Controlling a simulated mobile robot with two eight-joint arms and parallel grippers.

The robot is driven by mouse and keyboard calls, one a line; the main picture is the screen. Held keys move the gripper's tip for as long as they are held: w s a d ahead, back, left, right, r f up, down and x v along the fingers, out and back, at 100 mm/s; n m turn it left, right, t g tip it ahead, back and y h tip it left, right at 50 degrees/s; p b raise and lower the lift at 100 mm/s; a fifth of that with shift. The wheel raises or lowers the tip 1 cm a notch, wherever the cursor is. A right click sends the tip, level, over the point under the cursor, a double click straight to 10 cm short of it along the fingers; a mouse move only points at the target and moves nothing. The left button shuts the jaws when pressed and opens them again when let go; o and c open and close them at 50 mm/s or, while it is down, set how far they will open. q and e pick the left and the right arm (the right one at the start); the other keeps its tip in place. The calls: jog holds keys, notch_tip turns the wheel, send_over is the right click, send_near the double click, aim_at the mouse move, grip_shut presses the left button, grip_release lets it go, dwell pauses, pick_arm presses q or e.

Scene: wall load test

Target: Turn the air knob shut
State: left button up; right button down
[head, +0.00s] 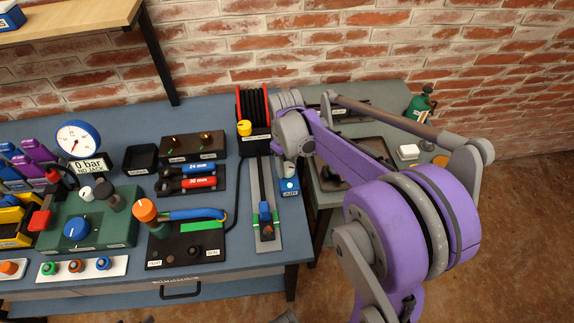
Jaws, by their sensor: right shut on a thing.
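A small blue box (290,189) with a white label that seems to read AIR stands at the right edge of the blue-grey bench. My right arm comes in from the right, and its grey wrist hangs over the back of this box. My right gripper (288,164) points down at the box and is shut on what appears to be the air knob. The wrist and fingers hide the knob, so I cannot tell how far it is turned. My left gripper is not in view.
A metal track with a blue slider (265,213) lies just left of the box. A black-and-red coil stand (252,112) stands behind. A round gauge (78,139) with a "0 bar" sign is at left. A second bench (322,196) with equipment adjoins on the right.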

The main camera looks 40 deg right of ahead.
aim_at(287, 166)
jog(key=m, duration=0.6)
jog(key=m+b, duration=0.1)
jog(key=m, duration=0.6)
jog(key=shift+d, duration=0.1)
dwell(0.4)
jog(key=shift+c, duration=1.4)
grip_release()
jog(key=shift+r, duration=0.15)
notch_tip(287, 166, up, 10)
jog(key=shift+r+p, duration=0.25)
jog(key=shift+p, duration=0.2)
